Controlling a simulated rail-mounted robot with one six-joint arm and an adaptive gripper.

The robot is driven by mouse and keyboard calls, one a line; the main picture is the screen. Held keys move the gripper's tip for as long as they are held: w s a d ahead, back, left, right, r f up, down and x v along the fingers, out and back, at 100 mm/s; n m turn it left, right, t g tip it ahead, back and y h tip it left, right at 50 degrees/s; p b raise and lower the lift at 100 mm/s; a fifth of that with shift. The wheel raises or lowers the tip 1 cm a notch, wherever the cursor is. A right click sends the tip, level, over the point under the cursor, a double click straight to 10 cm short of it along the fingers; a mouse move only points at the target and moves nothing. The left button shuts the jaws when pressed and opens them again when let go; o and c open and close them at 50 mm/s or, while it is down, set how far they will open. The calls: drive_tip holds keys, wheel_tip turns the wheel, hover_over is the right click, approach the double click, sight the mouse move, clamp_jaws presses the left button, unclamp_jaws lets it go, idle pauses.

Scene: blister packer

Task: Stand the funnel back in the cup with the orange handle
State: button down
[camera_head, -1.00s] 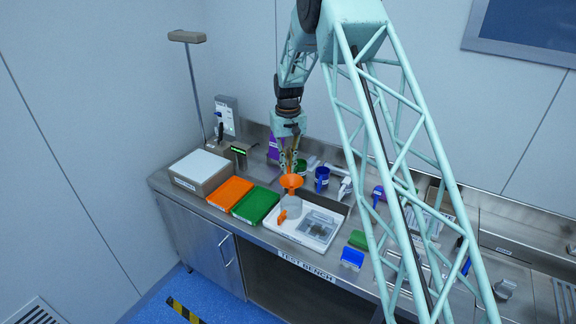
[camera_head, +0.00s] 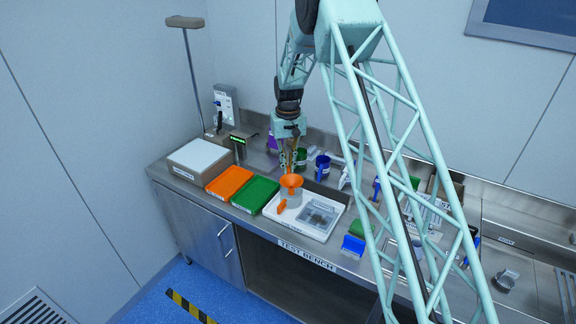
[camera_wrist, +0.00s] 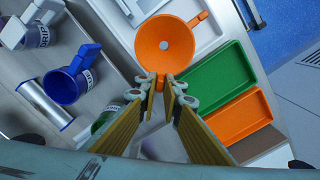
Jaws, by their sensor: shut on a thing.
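The orange funnel (camera_head: 291,181) is upright, mouth up, at the top of the clear grey cup (camera_head: 294,198). The cup has an orange handle (camera_head: 281,206) and stands in the white tray. My gripper (camera_head: 291,167) is shut on the funnel's near rim or tab, just behind it. The wrist view shows the funnel's wide mouth (camera_wrist: 165,44) from above, with my gripper (camera_wrist: 165,85) at its edge and the cup's handle (camera_wrist: 197,20) sticking out beyond. The funnel hides its spout and most of the cup there. I cannot tell whether it rests fully on the cup.
The white tray (camera_head: 326,233) also holds a clear grey item (camera_head: 318,213). Green (camera_head: 256,194) and orange (camera_head: 230,181) trays lie left of it. A blue cup (camera_head: 322,167) and a green cup (camera_head: 301,158) stand behind. Blue and green blocks stand to the right.

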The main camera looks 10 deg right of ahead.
sight(288, 174)
drive_tip(key=shift+f+b, duration=0.6)
drive_tip(key=shift+f, duration=0.75)
drive_tip(key=shift+f+b, duration=0.7)
drive_tip(key=shift+b, duration=0.05)
idle(4.5)
drive_tip(key=c, duration=2.1)
unclamp_jaws()
drive_tip(key=shift+c, duration=0.2)
drive_tip(key=shift+r, duration=0.15)
